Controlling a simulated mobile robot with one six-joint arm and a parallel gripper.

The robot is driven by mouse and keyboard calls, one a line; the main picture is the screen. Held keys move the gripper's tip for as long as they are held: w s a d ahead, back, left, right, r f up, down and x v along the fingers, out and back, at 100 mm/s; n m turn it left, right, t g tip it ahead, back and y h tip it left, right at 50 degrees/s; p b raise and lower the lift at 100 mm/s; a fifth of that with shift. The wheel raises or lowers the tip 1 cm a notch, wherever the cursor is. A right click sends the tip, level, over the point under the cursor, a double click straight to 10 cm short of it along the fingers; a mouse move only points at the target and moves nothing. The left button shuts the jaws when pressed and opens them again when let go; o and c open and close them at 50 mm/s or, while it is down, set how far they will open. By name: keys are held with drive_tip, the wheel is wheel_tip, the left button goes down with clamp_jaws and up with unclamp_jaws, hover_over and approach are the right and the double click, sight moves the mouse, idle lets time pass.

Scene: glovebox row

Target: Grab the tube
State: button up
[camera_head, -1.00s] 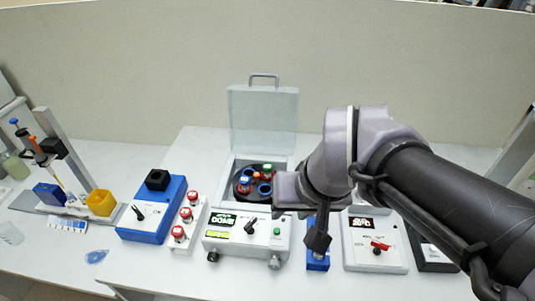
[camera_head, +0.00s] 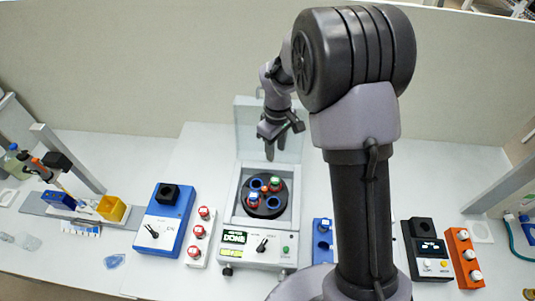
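Tubes with coloured caps sit in the black rotor (camera_head: 281,206) of the open centrifuge (camera_head: 236,256). One tube has a blue and white cap (camera_head: 253,199) at the rotor's left front; another has a green cap (camera_head: 276,183) at the back right. A small orange-red part (camera_head: 265,189) shows near the rotor's middle. My gripper (camera_head: 274,152) hangs above and behind the rotor, in front of the raised lid (camera_head: 245,120). Its fingers point down, look apart and hold nothing that I can see. It is clear of the tubes.
A blue rack (camera_head: 322,246), a black-topped device (camera_head: 424,250) and an orange rack (camera_head: 465,258) stand right. My arm hides part of the bench.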

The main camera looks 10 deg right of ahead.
approach(275, 179)
drive_tip(key=f, duration=0.3)
drive_tip(key=f+b, duration=0.1)
drive_tip(key=f, duration=0.1)
drive_tip(key=shift+s+f, duration=0.25)
drive_tip(key=shift+s, duration=0.05)
wheel_tip(275, 179, down, 5)
drive_tip(key=shift+w+f, duration=0.1)
drive_tip(key=shift+w, duration=0.05)
clamp_jaws()
